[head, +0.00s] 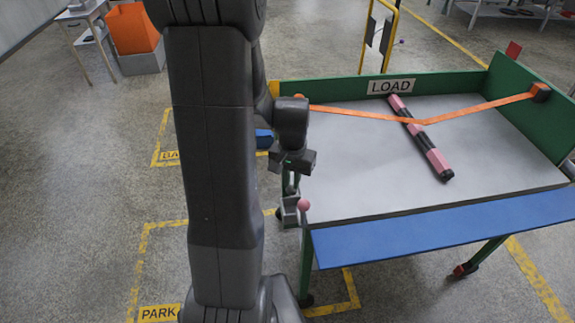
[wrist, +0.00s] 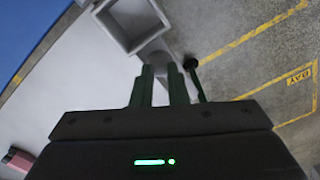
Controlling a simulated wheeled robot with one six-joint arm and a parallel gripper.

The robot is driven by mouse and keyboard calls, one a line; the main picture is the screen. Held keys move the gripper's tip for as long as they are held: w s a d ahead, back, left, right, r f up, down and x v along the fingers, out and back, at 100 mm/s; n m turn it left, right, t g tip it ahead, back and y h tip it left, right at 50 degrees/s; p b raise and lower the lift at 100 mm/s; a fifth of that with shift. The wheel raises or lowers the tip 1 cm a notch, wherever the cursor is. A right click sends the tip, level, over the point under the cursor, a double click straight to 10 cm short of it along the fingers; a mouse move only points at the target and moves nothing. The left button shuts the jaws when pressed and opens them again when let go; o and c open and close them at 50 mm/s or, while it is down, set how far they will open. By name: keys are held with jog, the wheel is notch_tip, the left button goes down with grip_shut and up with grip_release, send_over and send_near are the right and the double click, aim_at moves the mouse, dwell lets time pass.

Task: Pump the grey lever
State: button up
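My gripper (head: 291,182) points down above this corner. In the wrist view my two fingers (wrist: 160,68) stand apart with a narrow gap, and the pale piece lies beyond their tips. I cannot tell whether they touch it.
An orange strap (head: 360,114) crosses the table (head: 350,180) over a pink and black bar (head: 433,155). A blue front panel (head: 440,229) edges the table. A LOAD sign (head: 391,86) is on the back wall. Open floor lies to the left, with yellow markings.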

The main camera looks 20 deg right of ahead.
jog(key=shift+w+r+p, duration=0.15)
jog(key=shift+r+p, duration=2)
jog(key=shift+r, duration=0.6)
jog(key=shift+d, duration=0.1)
jog(key=r+p, duration=0.1)
jog(key=w+r+p, duration=0.2)
jog(key=r, duration=0.1)
jog(key=shift+d, duration=0.2)
jog(key=shift+f, duration=0.1)
jog(key=shift+s+a+f+b, duration=0.1)
jog(key=shift+s+f+b, duration=0.15)
jog(key=shift+f+b, duration=0.4)
jog(key=shift+s+a+f+b, duration=0.1)
jog(key=shift+s+f+b, duration=0.15)
jog(key=shift+f+b, duration=0.4)
jog(key=shift+s+f+b, duration=0.25)
jog(key=shift+f+b, duration=0.2)
jog(key=shift+f, duration=0.4)
